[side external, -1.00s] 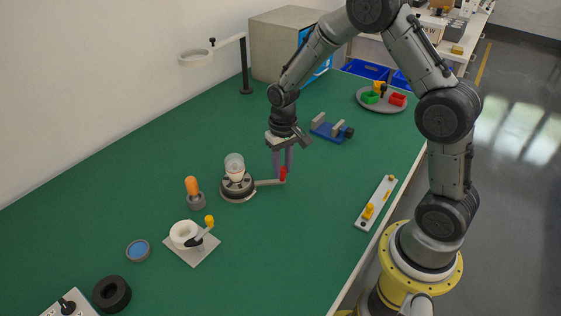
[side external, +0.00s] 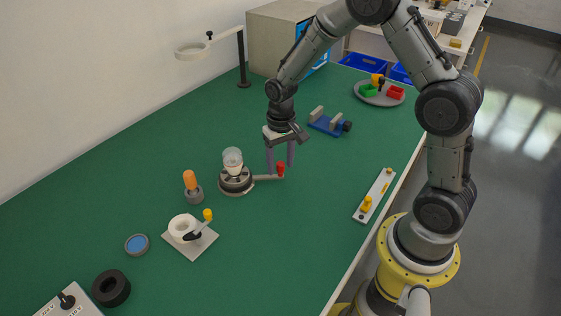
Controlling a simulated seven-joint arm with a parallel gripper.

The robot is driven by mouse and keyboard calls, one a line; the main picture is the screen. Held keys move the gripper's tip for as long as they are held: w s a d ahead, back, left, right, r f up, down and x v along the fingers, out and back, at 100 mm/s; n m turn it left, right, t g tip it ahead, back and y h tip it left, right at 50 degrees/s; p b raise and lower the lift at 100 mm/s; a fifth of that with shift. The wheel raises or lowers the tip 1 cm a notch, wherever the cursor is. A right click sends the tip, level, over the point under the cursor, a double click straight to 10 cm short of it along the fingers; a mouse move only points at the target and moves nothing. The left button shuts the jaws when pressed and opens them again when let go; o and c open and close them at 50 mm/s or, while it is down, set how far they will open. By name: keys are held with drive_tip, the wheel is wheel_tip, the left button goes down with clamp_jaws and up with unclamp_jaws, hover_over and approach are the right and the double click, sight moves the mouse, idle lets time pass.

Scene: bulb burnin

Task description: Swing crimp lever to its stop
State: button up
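The crimp lever (side external: 263,178) is a grey bar with an upright red knob (side external: 281,169) at its end. It points right from a round dark metal base (side external: 236,183). A clear glass bulb (side external: 232,158) with a pale lower part stands upright on that base. My gripper (side external: 280,167) points down at the lever's end. Its two purple-grey fingers are apart, one to the left and one to the right of the red knob. A gap shows between fingers and knob; whether either touches it I cannot tell.
An orange-topped piece (side external: 191,183) stands left of the base. Nearer is a white ring fixture (side external: 184,227) with a yellow-knobbed handle. A blue vise (side external: 330,123) lies behind my gripper, and a strip plate (side external: 375,196) lies right. Green mat (side external: 285,235) is clear in front.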

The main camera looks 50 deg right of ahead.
wheel_tip(320, 180, up, 14)
idle(0.6)
drive_tip(key=shift+f, duration=0.1)
drive_tip(key=s+a+r+n+t, duration=0.1)
drive_tip(key=s+a+r+t, duration=0.25)
drive_tip(key=s+r, duration=0.65)
drive_tip(key=s+f+n+t, duration=0.2)
drive_tip(key=s+n, duration=0.1)
drive_tip(key=s, duration=0.9)
drive_tip(key=shift+s+a+n, duration=0.2)
drive_tip(key=shift+a+n, duration=0.2)
